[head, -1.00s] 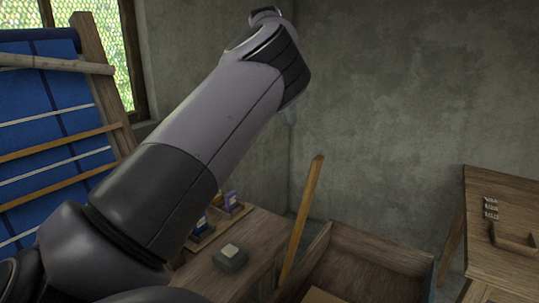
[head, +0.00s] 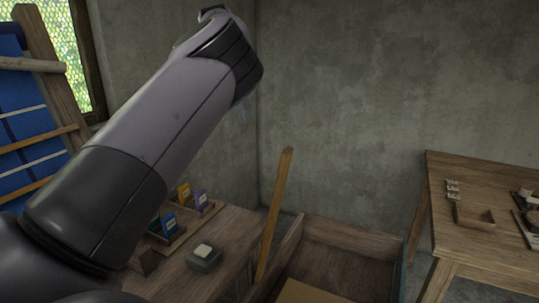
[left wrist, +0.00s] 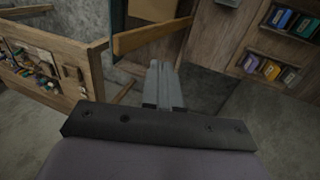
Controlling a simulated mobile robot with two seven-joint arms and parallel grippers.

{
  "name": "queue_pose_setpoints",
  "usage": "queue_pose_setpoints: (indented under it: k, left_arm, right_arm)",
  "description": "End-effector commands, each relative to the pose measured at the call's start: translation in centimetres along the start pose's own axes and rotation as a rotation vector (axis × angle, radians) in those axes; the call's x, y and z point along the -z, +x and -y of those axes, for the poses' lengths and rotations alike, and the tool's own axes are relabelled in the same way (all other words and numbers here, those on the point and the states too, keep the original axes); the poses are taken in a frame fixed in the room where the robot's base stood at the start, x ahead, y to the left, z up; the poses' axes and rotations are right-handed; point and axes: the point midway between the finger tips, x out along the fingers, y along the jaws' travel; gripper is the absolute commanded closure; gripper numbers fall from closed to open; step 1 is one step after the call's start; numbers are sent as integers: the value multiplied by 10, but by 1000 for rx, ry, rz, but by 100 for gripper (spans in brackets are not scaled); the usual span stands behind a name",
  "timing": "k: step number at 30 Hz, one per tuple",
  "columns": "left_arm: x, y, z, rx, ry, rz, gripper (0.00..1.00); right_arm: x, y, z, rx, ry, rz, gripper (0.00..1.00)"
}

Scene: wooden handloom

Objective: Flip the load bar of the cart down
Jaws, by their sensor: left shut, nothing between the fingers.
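The cart (head: 355,233) is an open wooden box at the bottom of the head view. Its load bar (head: 275,210), a long light-wood bar, stands up at the left end of the cart, leaning slightly right. A similar light-wood bar (left wrist: 153,36) shows ahead of my fingers in the left wrist view; I cannot tell for certain that it is the same bar. My left gripper (left wrist: 165,84) is shut and empty, apart from that bar. In the head view my left arm reaches up and hides its fingers. My right gripper is not in view.
A low bench (head: 225,232) left of the cart carries a small grey block (head: 203,258) and a tray of coloured packets (head: 184,195). A wooden table (head: 480,185) with small items stands right. The loom (head: 50,60) is at far left.

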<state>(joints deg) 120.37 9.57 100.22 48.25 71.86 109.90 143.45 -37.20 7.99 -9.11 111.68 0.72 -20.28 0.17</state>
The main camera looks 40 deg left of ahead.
Motion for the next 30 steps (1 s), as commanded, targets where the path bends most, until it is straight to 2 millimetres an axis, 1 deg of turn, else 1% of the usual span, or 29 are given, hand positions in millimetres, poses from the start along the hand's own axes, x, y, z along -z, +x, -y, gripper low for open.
queue_pose_setpoints:
  k: [1, 12, 15, 21, 30]
  left_arm:
    - [0, 12, 0, 0, -2, 3, 100]
    - [-1, 87, 0, 0, -1, 3, 100]
    - [0, 91, -16, 1, 3, 0, 100]
    - [0, 100, -32, 1, 0, 0, 100]
    - [0, 102, -35, 2, -1, -1, 100]
  right_arm:
    - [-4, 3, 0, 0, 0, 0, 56]
    - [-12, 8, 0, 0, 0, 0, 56]
    - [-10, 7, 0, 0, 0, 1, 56]
    - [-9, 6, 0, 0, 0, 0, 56]
    - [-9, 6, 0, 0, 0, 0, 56]
